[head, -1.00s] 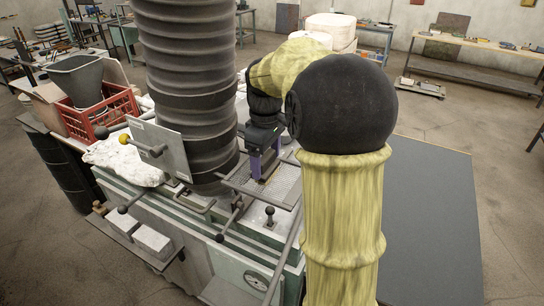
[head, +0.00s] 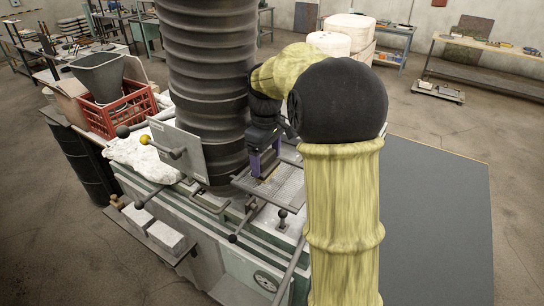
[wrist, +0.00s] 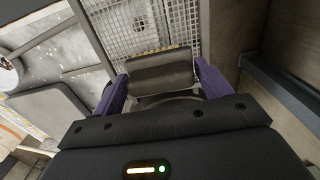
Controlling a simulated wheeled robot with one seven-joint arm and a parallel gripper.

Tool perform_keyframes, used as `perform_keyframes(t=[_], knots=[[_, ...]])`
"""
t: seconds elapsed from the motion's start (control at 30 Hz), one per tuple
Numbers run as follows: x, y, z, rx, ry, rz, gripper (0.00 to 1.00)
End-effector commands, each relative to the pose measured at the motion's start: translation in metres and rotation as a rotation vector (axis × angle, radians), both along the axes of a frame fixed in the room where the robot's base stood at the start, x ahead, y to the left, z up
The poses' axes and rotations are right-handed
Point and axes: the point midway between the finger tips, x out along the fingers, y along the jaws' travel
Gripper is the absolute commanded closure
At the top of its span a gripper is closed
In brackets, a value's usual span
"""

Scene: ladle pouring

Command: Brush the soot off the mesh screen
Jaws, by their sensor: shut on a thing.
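The mesh screen (head: 285,187) is a flat metal grid in a frame on top of the machine, beside the dark ribbed column. In the wrist view the mesh (wrist: 125,28) lies beyond the fingers. My gripper (head: 262,163) is low over the mesh's column side. In the wrist view my gripper (wrist: 161,71) has its purple fingers shut on a grey-brown block, seemingly the brush (wrist: 160,76). A thin yellowish strip shows at the block's far edge. I cannot tell whether it touches the mesh. Soot on the mesh is not clearly visible.
The ribbed column (head: 210,80) stands close left of my gripper. A grey plate (head: 177,150) with knobbed handles and a red crate (head: 120,112) are farther left. Lever knobs (head: 282,213) stick up in front of the mesh. A dark grey flat surface (head: 430,220) lies right.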

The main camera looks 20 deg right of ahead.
Motion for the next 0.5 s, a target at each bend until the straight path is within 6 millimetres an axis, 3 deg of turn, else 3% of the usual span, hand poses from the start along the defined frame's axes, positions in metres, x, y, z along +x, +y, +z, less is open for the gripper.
perform_keyframes(t=[0.5], knots=[[0.0075, 0.0078, 0.0006, 0.000, -0.003, 0.001, 0.41]])
